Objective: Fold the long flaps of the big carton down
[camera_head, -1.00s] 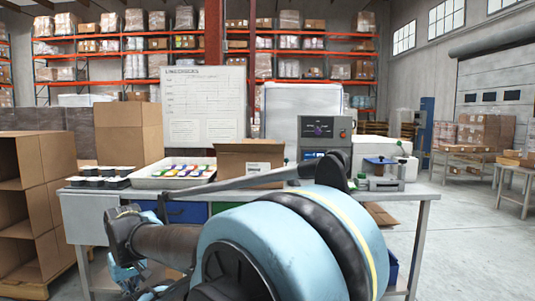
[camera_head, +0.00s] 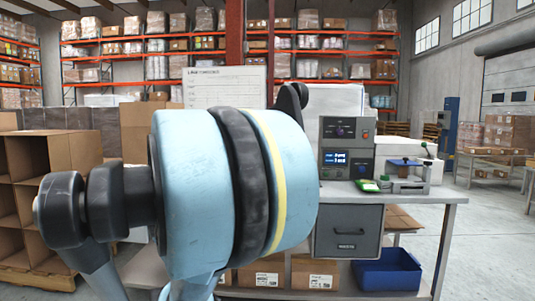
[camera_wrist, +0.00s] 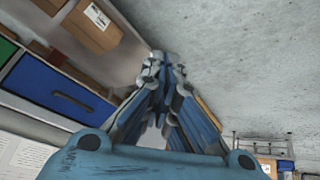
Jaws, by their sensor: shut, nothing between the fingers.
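My gripper (camera_wrist: 166,62) is shut and empty in the wrist view, its blue fingers together over bare grey floor beside the workbench. In the head view my arm covers the middle of the picture, and the fingers cannot be made out. The carton that stood on the bench top is hidden behind my arm there, so its flaps cannot be seen. Closed brown cartons with labels (camera_head: 315,272) stand on the bench's lower shelf. One labelled carton (camera_wrist: 95,25) also shows in the wrist view, apart from my fingers.
A blue bin (camera_head: 388,270) sits low at right. Open brown shelving boxes (camera_head: 70,160) stand at left. A blue drawer (camera_wrist: 58,88) shows in the wrist view.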

